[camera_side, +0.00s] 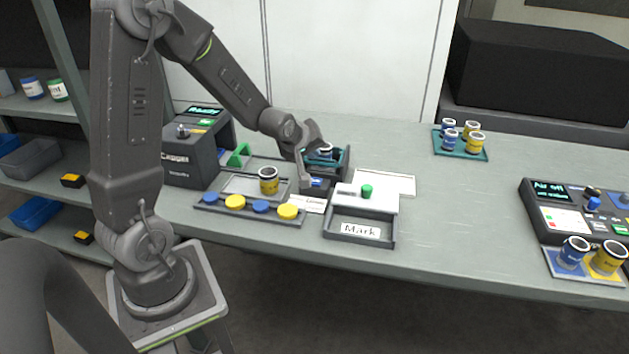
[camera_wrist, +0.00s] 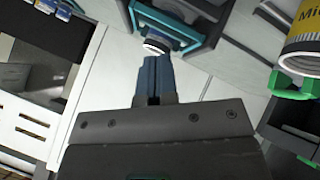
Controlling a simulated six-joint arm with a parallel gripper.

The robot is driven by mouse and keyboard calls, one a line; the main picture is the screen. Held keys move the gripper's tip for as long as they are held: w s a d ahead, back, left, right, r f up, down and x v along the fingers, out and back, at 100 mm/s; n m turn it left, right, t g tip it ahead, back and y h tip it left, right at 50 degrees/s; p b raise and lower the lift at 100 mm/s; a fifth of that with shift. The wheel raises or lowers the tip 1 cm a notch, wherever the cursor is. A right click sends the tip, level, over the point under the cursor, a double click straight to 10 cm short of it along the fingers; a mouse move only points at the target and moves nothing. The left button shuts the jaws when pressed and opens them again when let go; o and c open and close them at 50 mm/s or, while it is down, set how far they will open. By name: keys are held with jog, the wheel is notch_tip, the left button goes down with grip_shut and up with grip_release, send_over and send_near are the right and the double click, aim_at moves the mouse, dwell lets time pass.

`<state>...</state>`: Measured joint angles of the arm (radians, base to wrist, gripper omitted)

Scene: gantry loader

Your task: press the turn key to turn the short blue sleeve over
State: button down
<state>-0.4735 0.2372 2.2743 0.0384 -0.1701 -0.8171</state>
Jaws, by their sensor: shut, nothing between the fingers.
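The short blue sleeve (camera_side: 325,151) appears to be in the teal holder of the dark turning unit (camera_side: 345,160), left of the table's middle. In the wrist view the sleeve's pale rim (camera_wrist: 155,46) shows inside the teal frame (camera_wrist: 190,40), just beyond my fingertips. My gripper (camera_wrist: 154,60) is shut and empty, its fingers pointing towards the unit; I cannot tell whether they touch it. In the side view my wrist reaches the unit's left side and hides part of it. A small blue patch (camera_side: 318,183) shows low on the unit; I cannot tell if this is the turn key.
A drawer box marked "Mark" (camera_side: 360,230) is in front. A teal tray (camera_side: 460,153) holds several sleeves. A control panel (camera_side: 565,205) is at right. The table between is clear.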

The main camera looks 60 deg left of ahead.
aim_at(318, 175)
jog(key=shift+f, duration=2.65)
jog(key=shift+f, duration=0.4)
jog(key=shift+f, duration=0.4)
dwell(0.4)
dwell(0.3)
jog(key=shift+r, duration=0.85)
